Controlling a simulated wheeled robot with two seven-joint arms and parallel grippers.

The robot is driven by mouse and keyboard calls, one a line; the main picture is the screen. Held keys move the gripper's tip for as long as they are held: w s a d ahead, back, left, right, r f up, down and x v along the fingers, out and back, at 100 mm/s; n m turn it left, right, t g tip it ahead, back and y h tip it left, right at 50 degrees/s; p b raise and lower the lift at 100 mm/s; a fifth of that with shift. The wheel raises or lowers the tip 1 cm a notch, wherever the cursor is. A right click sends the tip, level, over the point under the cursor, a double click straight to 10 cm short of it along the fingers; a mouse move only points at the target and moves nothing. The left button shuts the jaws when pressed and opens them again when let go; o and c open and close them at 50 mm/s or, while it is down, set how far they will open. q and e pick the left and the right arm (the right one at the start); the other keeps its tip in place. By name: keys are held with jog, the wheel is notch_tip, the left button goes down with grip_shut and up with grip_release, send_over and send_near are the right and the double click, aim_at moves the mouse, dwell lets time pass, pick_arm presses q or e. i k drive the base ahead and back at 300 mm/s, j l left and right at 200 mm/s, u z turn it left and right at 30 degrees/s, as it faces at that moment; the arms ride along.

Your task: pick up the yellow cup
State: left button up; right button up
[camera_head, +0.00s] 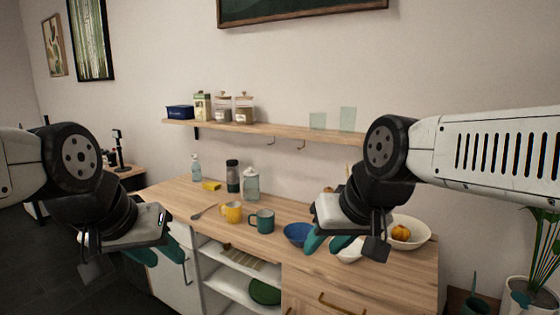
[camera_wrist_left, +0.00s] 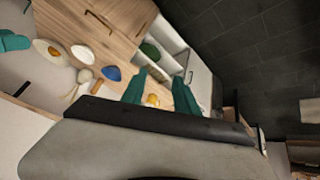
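The yellow cup (camera_head: 232,212) stands upright on the wooden counter (camera_head: 300,265), left of a dark teal mug (camera_head: 262,222). In the left wrist view the yellow cup (camera_wrist_left: 152,100) shows beyond and between the teal fingertips, partly hidden. My left gripper (camera_head: 165,258) is open and empty, in front of the counter's left part, left of and nearer than the cup. It also shows in the left wrist view (camera_wrist_left: 160,88) with its fingers apart. My right gripper (camera_head: 325,247) is over the counter to the right of the cup, with its teal fingers apart and nothing seen between them.
A blue bowl (camera_head: 298,234) lies right of the mug. A large white bowl (camera_head: 410,232) holds orange fruit. A spoon (camera_head: 203,212), yellow sponge (camera_head: 211,186), glass jar (camera_head: 251,186) and dark bottle (camera_head: 233,176) stand or lie behind and left. A wall shelf (camera_head: 275,131) hangs above.

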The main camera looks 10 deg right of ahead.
aim_at(233, 209)
jog(key=i+l, duration=0.75)
